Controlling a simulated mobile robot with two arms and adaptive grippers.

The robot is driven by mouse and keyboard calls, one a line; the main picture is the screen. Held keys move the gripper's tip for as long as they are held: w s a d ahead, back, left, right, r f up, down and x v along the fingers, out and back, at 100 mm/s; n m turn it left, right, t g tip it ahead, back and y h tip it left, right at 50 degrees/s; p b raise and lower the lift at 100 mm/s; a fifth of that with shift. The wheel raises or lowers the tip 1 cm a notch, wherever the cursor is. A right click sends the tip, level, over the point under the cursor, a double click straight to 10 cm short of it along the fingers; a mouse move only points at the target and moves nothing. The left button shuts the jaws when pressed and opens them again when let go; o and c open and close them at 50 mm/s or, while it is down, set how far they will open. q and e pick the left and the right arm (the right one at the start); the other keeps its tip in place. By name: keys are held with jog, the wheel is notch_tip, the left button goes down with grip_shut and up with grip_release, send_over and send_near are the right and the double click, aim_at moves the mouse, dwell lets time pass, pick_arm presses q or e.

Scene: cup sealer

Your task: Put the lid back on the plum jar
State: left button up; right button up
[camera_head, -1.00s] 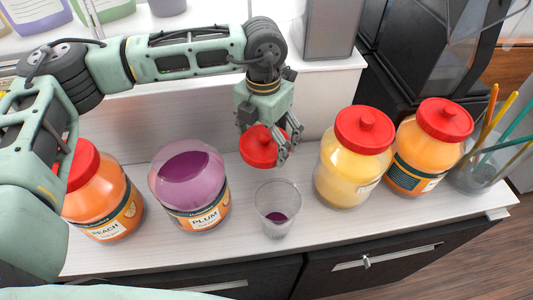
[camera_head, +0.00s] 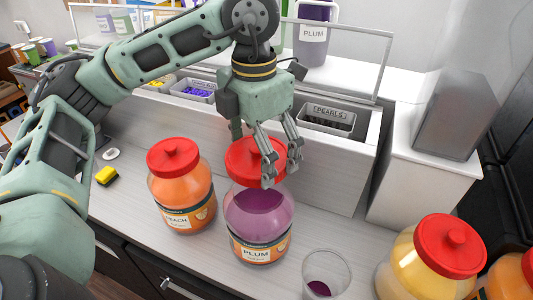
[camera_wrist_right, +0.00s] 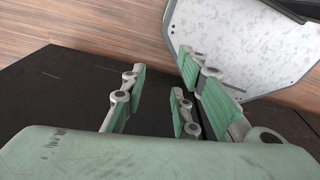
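The plum jar (camera_head: 259,215) stands upright on the counter in the head view, with purple contents and a PLUM label. My left gripper (camera_head: 281,175) is shut on the red lid (camera_head: 250,158), gripping it from above. The lid is over the jar's mouth and hides the opening. I cannot tell whether it touches the rim. My right gripper (camera_wrist_right: 165,100) shows in the right wrist view, fingers apart and empty, away from the jar.
A lidded peach jar (camera_head: 184,190) stands close on the left. A clear cup (camera_head: 326,272) with a little purple liquid is at the front right. A yellow jar (camera_head: 418,268) with a red lid stands farther right. A raised shelf ledge (camera_head: 330,165) runs behind the jars.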

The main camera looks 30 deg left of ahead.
pick_arm(q)
jog(key=shift+a+f+b, duration=0.1)
jog(key=shift+f+b, duration=0.2)
jog(key=shift+f, duration=0.8)
notch_tip(320, 180, down, 4)
jog(key=b, duration=0.3)
jog(key=shift+w, duration=0.1)
pick_arm(e)
jog(key=f, duration=0.4)
jog(key=shift+s+a+f, duration=0.15)
jog(key=shift+s+a, duration=0.05)
pick_arm(q)
jog(key=shift+b, duration=0.5)
pick_arm(e)
jog(key=shift+a+f, duration=0.1)
jog(key=shift+f, duration=0.1)
jog(key=shift+a, duration=0.15)
jog(key=shift+f, duration=0.25)
jog(key=shift+d, duration=0.2)
